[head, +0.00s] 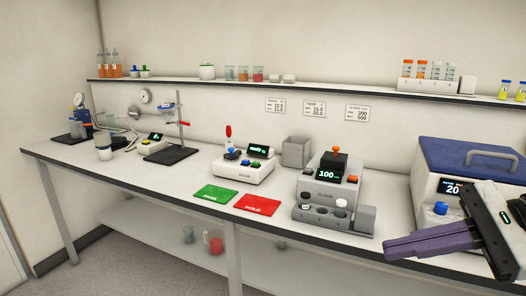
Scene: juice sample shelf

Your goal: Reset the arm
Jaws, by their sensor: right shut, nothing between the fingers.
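My right gripper (388,251) reaches in from the right edge in the head view. Its purple fingers lie together, shut and empty, and point left above the front edge of the lab bench (283,231). It is in front of the blue-lidded device (433,170) and hides part of its lower front. The grey device with a display reading 100 (327,186) stands to the left of the fingertips, apart from them. My left gripper is not in view.
A green mat (217,194) and a red mat (257,204) lie near the bench's front edge. A white instrument (243,170) and a grey open box (296,152) stand behind them. The wall shelf (340,90) holds juice samples (436,70) at the right.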

